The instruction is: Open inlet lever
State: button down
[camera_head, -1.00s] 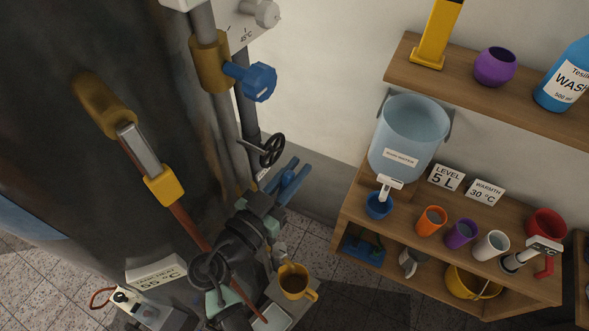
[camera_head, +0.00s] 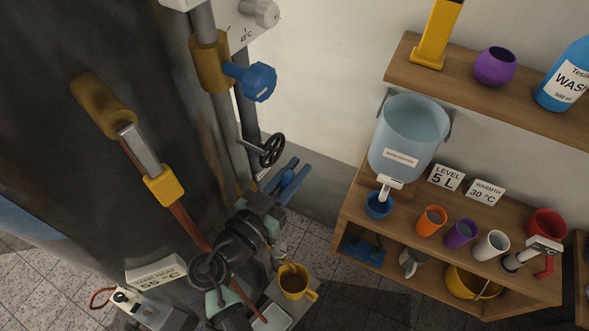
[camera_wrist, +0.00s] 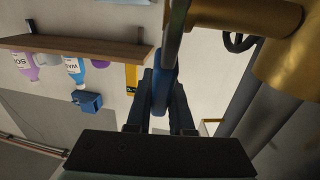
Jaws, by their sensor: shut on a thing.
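A blue lever handle (camera_head: 291,183) sticks out low beside the grey vertical pipes, right of the dark tank. In the wrist view the blue lever (camera_wrist: 160,92) lies between the two dark fingers. My gripper (camera_head: 285,177) is shut around it, and it also shows in the wrist view (camera_wrist: 160,98). A metal rod runs up from the lever toward the brass fitting (camera_wrist: 290,62) in the wrist view. The lever's pivot is hidden behind my arm in the head view.
A blue knob (camera_head: 260,82) and a black handwheel (camera_head: 271,150) sit on the pipes above the gripper. A yellow mug (camera_head: 296,283) stands on a ledge below. Wooden shelves with cups and a water container (camera_head: 408,135) stand at right.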

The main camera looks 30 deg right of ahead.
aim_at(284, 180)
jog(key=shift+f+b, duration=0.1)
jog(key=shift+b, duration=0.25)
jog(key=b, duration=0.2)
jog(key=shift+a+f+h+b, duration=0.15)
jog(key=shift+a+h+b, duration=0.1)
jog(key=shift+h+b, duration=0.05)
jog(key=a+h+b, duration=0.1)
jog(key=b, duration=0.4)
jog(key=s+r+t+h+b, duration=0.1)
jog(key=b, duration=0.5)
jog(key=a+t+h+b, duration=0.1)
jog(key=b, duration=0.5)
jog(key=shift+s+a+r+h, duration=0.3)
jog(key=shift+s+a+r, duration=0.05)
jog(key=shift+s+a+r+t+b, duration=0.15)
jog(key=shift+r+t+b, duration=0.15)
jog(key=shift+b, duration=0.35)
jog(key=c, duration=0.8)
grip_release()
